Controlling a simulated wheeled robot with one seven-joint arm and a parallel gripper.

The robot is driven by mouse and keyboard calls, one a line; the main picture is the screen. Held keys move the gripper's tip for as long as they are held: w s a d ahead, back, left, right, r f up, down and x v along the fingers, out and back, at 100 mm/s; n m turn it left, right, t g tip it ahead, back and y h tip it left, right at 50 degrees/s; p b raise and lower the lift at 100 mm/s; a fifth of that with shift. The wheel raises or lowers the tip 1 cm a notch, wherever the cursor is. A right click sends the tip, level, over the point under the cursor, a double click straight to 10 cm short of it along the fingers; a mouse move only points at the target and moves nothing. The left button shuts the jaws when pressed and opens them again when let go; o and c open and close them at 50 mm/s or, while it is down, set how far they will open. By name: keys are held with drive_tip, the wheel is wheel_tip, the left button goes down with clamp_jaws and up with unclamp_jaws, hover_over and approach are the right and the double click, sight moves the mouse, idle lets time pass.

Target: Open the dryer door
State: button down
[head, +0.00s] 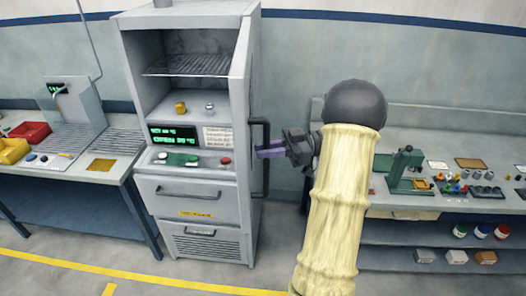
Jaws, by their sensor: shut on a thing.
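The dryer (185,65) is a tall grey cabinet at centre left, with a chamber whose inside shows in front. A black vertical bar handle (265,185) stands along its right side. My gripper (268,152) reaches it from the right, with its purple fingers shut on the handle at about mid-height. The far finger is partly hidden.
A wire rack (190,65) spans the chamber. Panel buttons (192,159) and a lower drawer (190,192) face front. A workbench with a green press (407,165) stands at right, a sink bench (75,150) at left. Open floor lies in front, with a yellow line (130,273).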

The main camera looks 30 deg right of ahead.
idle(0.3)
drive_tip(key=c, duration=1.4)
unclamp_jaws()
drive_tip(key=shift+c, duration=0.2)
drive_tip(key=b+v, duration=0.3)
drive_tip(key=v, duration=1.4)
drive_tip(key=shift+d, duration=0.15)
drive_tip(key=shift+w, duration=0.1)
